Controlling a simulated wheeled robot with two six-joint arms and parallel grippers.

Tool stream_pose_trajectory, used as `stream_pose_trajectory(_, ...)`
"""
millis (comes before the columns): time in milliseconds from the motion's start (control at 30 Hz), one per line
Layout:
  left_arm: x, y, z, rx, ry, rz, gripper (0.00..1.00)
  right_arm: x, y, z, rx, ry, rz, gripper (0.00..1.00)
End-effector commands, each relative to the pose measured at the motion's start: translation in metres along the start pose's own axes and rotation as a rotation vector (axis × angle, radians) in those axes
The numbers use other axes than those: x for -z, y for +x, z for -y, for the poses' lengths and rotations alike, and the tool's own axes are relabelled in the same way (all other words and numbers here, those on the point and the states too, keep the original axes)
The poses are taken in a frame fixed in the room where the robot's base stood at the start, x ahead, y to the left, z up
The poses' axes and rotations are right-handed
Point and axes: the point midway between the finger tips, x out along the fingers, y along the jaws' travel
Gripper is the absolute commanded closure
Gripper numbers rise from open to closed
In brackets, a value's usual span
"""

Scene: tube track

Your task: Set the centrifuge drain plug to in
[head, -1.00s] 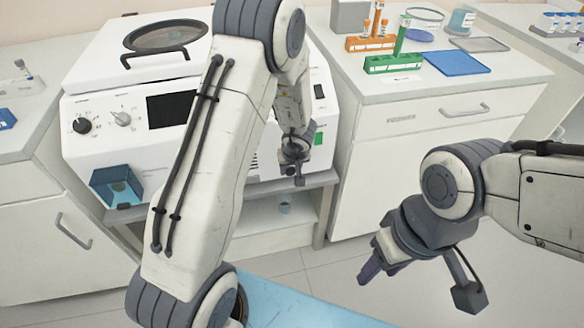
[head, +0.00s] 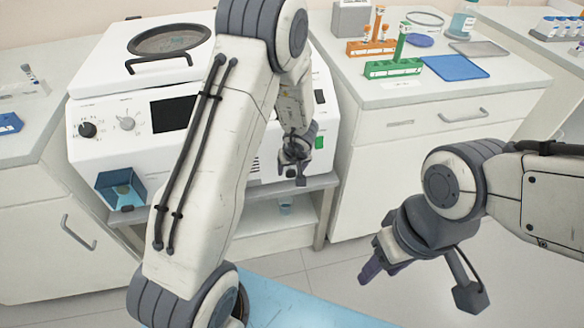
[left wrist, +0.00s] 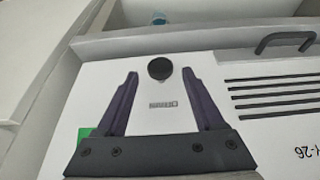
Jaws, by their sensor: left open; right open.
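The centrifuge (head: 112,82) is a large white machine at the left of the head view. Its drain plug, a black round knob (left wrist: 159,68), shows in the left wrist view on a white panel, above a small printed label (left wrist: 163,104) too blurred to read. My left gripper (head: 296,172) is at the right part of the machine's front. In the left wrist view its two purple fingers are open and empty, with the knob appearing between the tips; contact cannot be told. The knob is hidden in the head view. My right gripper (head: 372,270) is open and empty, away from the machine.
A blue bin (head: 120,187) sticks out at the machine's lower left front. A black handle (left wrist: 286,42) and dark vent slots (left wrist: 270,92) are beside the knob. The counter at right holds a green rack (head: 392,68) and a blue tray (head: 455,67).

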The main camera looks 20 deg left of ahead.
Motion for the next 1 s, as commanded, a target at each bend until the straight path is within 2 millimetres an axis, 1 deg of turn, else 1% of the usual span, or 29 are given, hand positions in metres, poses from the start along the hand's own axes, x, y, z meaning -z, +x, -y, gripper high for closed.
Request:
stream_pose_trajectory(33, 0.003, -0.017, -0.001, -0.002, 0.001, -0.001, 0.30, 0.001, -0.013, 0.001, 0.000, 0.000, 0.000, 0.50)
stream_pose_trajectory(200, 0.004, -0.053, -0.001, -0.002, 0.001, -0.002, 0.30, 0.002, -0.037, 0.003, 0.000, 0.000, 0.000, 0.50)
stream_pose_trajectory(300, 0.003, -0.070, -0.001, -0.001, 0.000, -0.002, 0.30, 0.003, -0.047, 0.003, 0.000, 0.000, 0.000, 0.50)
stream_pose_trajectory(400, 0.003, -0.081, -0.001, -0.001, 0.001, -0.002, 0.30, 0.003, -0.054, 0.004, 0.000, 0.000, 0.000, 0.50)
stream_pose_trajectory(567, 0.002, -0.088, -0.001, -0.001, 0.000, -0.002, 0.30, 0.003, -0.058, 0.004, 0.000, 0.000, 0.000, 0.50)
stream_pose_trajectory(1000, 0.001, -0.087, -0.001, -0.001, 0.000, -0.002, 0.30, 0.003, -0.057, 0.004, 0.000, 0.000, 0.000, 0.50)
